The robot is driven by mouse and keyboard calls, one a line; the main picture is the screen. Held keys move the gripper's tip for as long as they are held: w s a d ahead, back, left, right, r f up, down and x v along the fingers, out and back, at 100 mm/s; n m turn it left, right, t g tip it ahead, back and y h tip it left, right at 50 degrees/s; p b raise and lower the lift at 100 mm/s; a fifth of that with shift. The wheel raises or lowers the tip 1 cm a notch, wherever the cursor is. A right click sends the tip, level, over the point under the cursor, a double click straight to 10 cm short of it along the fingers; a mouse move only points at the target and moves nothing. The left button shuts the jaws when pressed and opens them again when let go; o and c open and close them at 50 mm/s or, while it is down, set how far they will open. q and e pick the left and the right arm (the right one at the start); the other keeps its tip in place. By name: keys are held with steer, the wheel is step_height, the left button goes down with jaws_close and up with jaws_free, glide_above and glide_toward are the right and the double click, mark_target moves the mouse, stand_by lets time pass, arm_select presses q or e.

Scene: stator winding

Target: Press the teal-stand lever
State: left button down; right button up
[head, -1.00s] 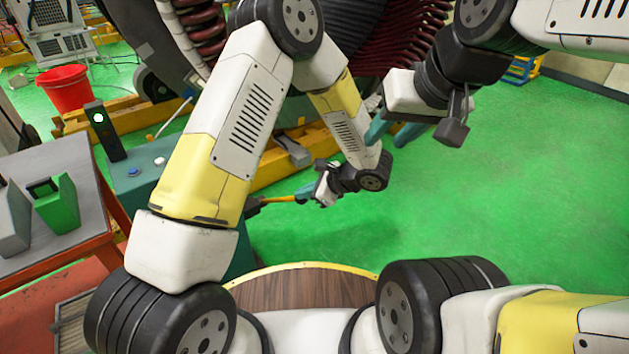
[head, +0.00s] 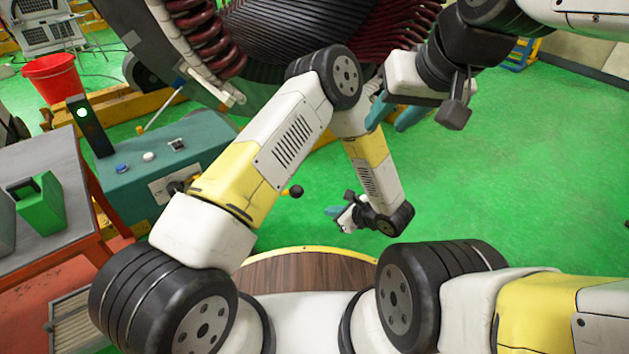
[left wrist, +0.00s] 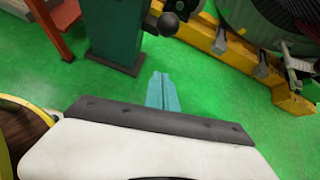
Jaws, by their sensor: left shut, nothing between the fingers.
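The teal stand (head: 135,190) is at the left in the head view, and its lower part shows at the top of the left wrist view (left wrist: 118,35). The lever's round black knob (head: 296,191) sticks out to the right of the stand; most of its shaft is hidden behind my left arm. The knob is also in the left wrist view (left wrist: 168,24). My left gripper (head: 332,212) is shut and empty, to the right of and lower in the picture than the knob, apart from it. Its teal fingers show together in the left wrist view (left wrist: 162,90). My right gripper (head: 393,115) is open and empty.
The stand's top carries a blue button (head: 123,168), a white button (head: 148,157) and a dark post with a lit lamp (head: 83,112). A table (head: 45,250) with a green block (head: 42,205) is at left. The large stator (head: 290,35) stands behind. Green floor at right is clear.

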arm_select(q)
steer(key=w+a+f, duration=0.3)
steer(key=w+a, duration=0.4)
steer(key=w, duration=0.1)
steer(key=shift+a+f, duration=0.15)
stand_by(0.3)
